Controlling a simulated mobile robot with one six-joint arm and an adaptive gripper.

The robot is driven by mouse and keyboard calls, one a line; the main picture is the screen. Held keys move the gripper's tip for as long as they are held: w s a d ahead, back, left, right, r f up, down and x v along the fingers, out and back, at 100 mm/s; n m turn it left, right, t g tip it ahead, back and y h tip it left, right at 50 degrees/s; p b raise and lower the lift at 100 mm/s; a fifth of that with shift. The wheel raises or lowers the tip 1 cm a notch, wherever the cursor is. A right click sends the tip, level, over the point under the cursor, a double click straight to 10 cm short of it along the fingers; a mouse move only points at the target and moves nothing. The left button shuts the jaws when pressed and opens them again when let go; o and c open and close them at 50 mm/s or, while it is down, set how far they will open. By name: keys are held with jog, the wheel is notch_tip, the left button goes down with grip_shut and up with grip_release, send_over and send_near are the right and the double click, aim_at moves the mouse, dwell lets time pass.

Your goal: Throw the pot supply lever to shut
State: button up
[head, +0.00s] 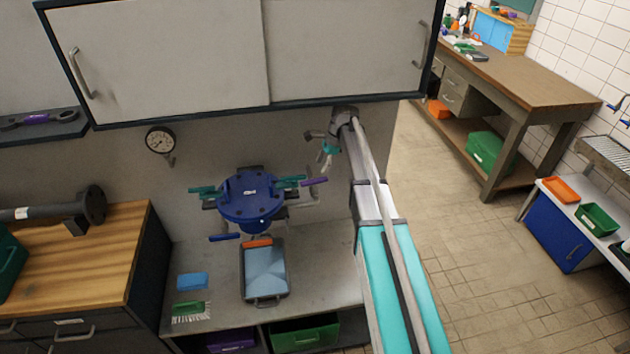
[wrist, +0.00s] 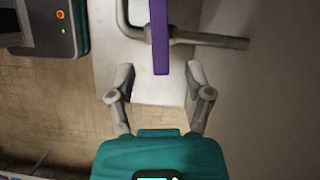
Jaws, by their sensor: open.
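A purple lever (head: 314,182) sits on the grey pipe at the right of the blue pot (head: 248,198). In the wrist view the purple lever (wrist: 160,38) points toward my gripper, its end level with the gap between the fingertips. My gripper (wrist: 160,82) is open and empty, one finger on each side of the lever's line. Whether the lever's end is between the fingers in depth, I cannot tell. In the head view my gripper (head: 325,160) is small, just above the purple lever. No label shows which lever is the pot supply.
Teal handles (head: 204,191) and a blue bar (head: 224,237) are around the pot. A grey pipe (wrist: 215,40) runs behind the lever in the wrist view. A white cabinet (head: 170,60) hangs above. A blue tray (head: 264,270), a blue sponge (head: 192,281) and a brush (head: 190,310) lie on the counter.

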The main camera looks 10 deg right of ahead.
aim_at(315, 180)
jog(key=shift+f, duration=0.1)
dwell(0.3)
jog(key=shift+b+x, duration=3.5)
jog(key=shift+x, duration=0.15)
jog(key=shift+a, duration=0.1)
jog(key=shift+c, duration=0.3)
grip_shut()
